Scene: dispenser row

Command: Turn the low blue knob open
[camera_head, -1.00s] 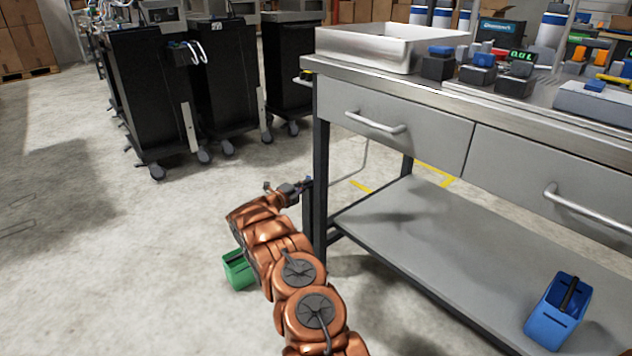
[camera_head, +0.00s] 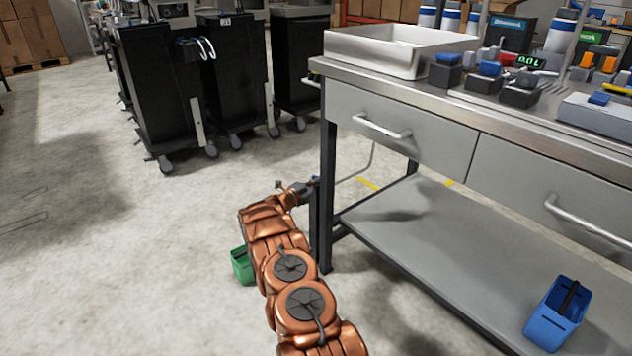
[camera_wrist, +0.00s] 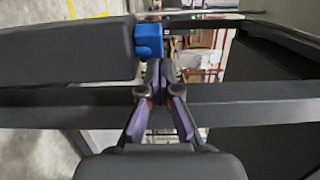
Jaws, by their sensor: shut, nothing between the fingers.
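A blue knob (camera_wrist: 149,40) sits at the end of a dark grey block (camera_wrist: 70,50) in the wrist view. My gripper (camera_wrist: 159,70) is shut and empty, with its fingertips just below and right of the knob in that view. Whether they touch it I cannot tell. In the head view my gripper (camera_head: 299,189) is low beside the left front leg of the steel workbench, below the drawers. A small blue spot (camera_head: 316,180) shows there by the leg, too small to make out clearly.
The workbench leg (camera_head: 328,210) stands right beside my gripper. A lower shelf (camera_head: 430,225) carries a blue container (camera_head: 558,315). A green container (camera_head: 242,265) is on the floor, partly behind my arm. Other blue-knobbed blocks (camera_head: 446,70) stand on the bench top.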

